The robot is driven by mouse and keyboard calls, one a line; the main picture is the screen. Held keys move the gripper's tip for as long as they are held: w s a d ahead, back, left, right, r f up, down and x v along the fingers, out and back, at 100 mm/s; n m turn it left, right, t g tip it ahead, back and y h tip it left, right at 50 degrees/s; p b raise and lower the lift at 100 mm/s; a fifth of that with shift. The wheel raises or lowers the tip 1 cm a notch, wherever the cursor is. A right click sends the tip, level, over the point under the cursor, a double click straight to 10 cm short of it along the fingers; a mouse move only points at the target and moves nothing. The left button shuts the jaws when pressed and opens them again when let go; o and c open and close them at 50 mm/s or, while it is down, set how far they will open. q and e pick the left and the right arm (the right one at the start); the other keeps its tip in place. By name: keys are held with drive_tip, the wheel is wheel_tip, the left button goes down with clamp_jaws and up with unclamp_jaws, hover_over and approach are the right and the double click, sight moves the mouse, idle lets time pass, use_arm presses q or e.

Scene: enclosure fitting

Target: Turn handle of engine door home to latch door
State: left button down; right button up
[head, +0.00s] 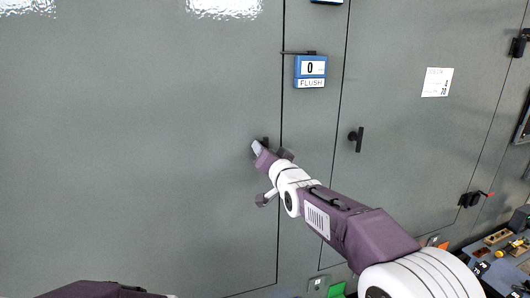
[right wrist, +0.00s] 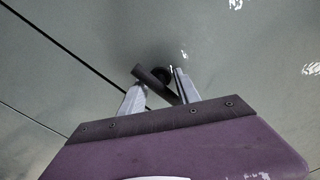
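The engine door (head: 140,150) is a large grey panel that fills the left of the head view, with a seam along its right edge. Its dark handle (head: 265,141) is near that seam, mostly hidden by my right gripper (head: 257,147). In the right wrist view the handle (right wrist: 152,80) is a dark bar on a round hub, lying at a slant. My right gripper's two fingers (right wrist: 158,88) stand apart on either side of the bar. Clear gaps show between fingers and bar, though contact at the left finger is unclear. My left gripper is out of view.
A blue display (head: 311,67) reading 0, with FLUSH below it, is on the panel right of the seam. A second dark handle (head: 357,139) is on the panel farther right. A cluttered bench (head: 497,262) is at lower right. The door face on the left is clear.

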drive_tip(key=shift+s+d+h+b, duration=0.5)
drive_tip(key=shift+s+d+b, duration=0.4)
drive_tip(key=shift+s+d, duration=2.35)
drive_tip(key=s+d+f+m+g+h+p, duration=0.1)
drive_tip(key=s+d+f+g+h, duration=0.2)
drive_tip(key=f, duration=0.6)
drive_tip(key=s+d+f+m+g+p, duration=0.1)
drive_tip(key=s+d+f+g, duration=0.1)
drive_tip(key=d+f, duration=0.45)
drive_tip(key=s+d+f+n+g+h+p, duration=0.1)
drive_tip(key=s+f+n+g, duration=0.4)
drive_tip(key=s+f+g, duration=0.6)
drive_tip(key=s+d+f, duration=0.1)
drive_tip(key=s+f, duration=0.9)
drive_tip(key=s, duration=0.3)
drive_tip(key=shift+s, duration=0.15)
